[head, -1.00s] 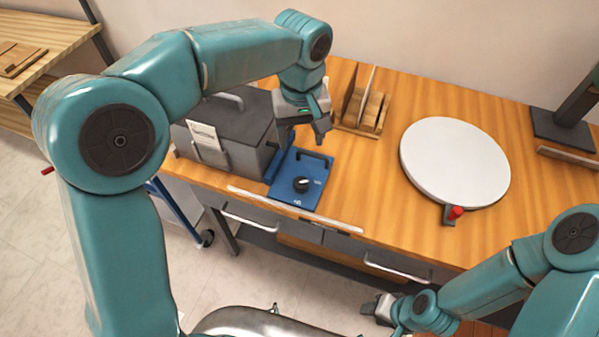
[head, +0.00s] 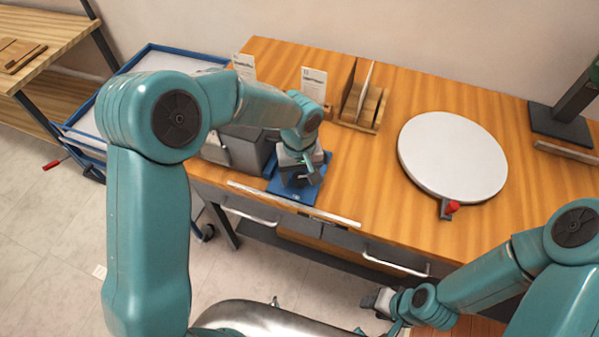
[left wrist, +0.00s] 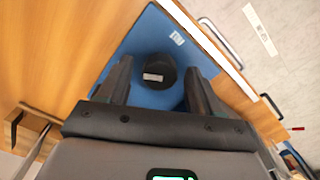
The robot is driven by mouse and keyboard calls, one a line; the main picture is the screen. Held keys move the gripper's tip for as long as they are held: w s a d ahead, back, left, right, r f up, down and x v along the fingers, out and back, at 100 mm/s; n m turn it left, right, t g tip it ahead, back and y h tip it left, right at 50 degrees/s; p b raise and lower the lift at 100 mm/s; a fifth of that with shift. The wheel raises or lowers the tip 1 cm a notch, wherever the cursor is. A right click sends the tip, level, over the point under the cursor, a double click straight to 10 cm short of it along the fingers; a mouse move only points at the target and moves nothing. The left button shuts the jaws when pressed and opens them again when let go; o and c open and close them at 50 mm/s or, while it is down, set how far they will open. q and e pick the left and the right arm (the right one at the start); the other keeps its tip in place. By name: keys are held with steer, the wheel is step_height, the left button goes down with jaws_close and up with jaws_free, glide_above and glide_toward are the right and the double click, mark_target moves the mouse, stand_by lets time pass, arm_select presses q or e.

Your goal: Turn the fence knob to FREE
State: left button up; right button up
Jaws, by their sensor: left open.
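The fence knob (left wrist: 155,72) is a round black knob with a pale mark on its top, standing on a blue plate (left wrist: 150,30). In the left wrist view it lies between the two spread fingers of my left gripper (left wrist: 155,85), with gaps on both sides. A small white label sits on the plate beyond it; its writing is too small to read. In the head view the left gripper (head: 299,182) is over the blue plate (head: 291,200) and hides the knob. My right gripper (head: 377,302) is at the bottom, in front of the bench; its jaws are unclear.
A grey box (head: 240,152) stands directly left of the blue plate. A wooden rack (head: 362,107) is behind it, and a round white turntable (head: 453,155) with a red-tipped handle is to the right. A pale strip (head: 293,203) runs along the bench's front edge.

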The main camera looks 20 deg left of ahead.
arm_select(q)
steer(key=c, duration=1.1)
steer(key=shift+o, duration=0.2)
